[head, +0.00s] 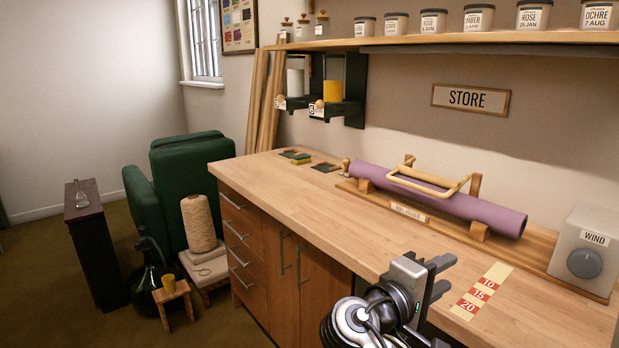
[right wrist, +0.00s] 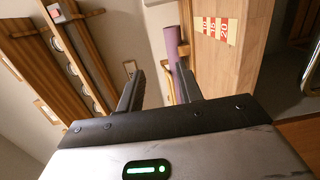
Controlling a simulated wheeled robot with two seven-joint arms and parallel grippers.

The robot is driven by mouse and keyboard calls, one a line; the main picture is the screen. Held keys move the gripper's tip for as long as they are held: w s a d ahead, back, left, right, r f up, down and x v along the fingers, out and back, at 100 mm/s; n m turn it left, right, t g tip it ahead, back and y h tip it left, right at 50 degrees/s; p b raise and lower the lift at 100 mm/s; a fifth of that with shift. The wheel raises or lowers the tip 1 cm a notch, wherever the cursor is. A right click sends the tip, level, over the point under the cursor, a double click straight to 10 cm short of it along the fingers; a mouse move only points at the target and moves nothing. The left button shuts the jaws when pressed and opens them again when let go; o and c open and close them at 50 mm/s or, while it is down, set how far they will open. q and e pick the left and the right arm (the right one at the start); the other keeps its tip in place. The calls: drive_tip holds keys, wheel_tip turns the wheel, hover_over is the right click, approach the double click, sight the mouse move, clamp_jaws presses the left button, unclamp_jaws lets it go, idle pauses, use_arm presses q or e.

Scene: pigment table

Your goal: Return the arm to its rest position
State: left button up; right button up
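My right gripper (head: 449,274) is raised in front of the wooden bench (head: 290,180), near its front edge, left of the number strip. Its two fingers stand apart with nothing between them. In the right wrist view the fingers of the same gripper (right wrist: 161,82) are also spread and empty. My left gripper and left arm are not in view.
A purple roll (head: 370,178) in a wooden cradle, a number strip (head: 483,293) and a WIND box (head: 584,250) are on the bench. Labelled jars line the shelf (head: 450,40) above.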

drive_tip(key=s+a+f+n+y, duration=0.15)
drive_tip(key=f+y, duration=0.25)
drive_tip(key=f, duration=0.4)
drive_tip(key=s+a+f+y, duration=0.1)
drive_tip(key=s+f+y, duration=0.2)
drive_tip(key=f, duration=0.4)
drive_tip(key=s+a+f+n+y, duration=0.1)
drive_tip(key=s+f+y, duration=0.25)
drive_tip(key=f, duration=0.45)
drive_tip(key=s+a+f+m+y, duration=0.1)
drive_tip(key=s+f+m+y, duration=0.1)
drive_tip(key=s, duration=0.5)
drive_tip(key=s+a+f+m+t+y, duration=0.1)
drive_tip(key=s+f+m+y, duration=0.2)
drive_tip(key=s+m+y, duration=0.2)
drive_tip(key=shift+s+a, duration=0.25)
drive_tip(key=shift+s, duration=0.7)
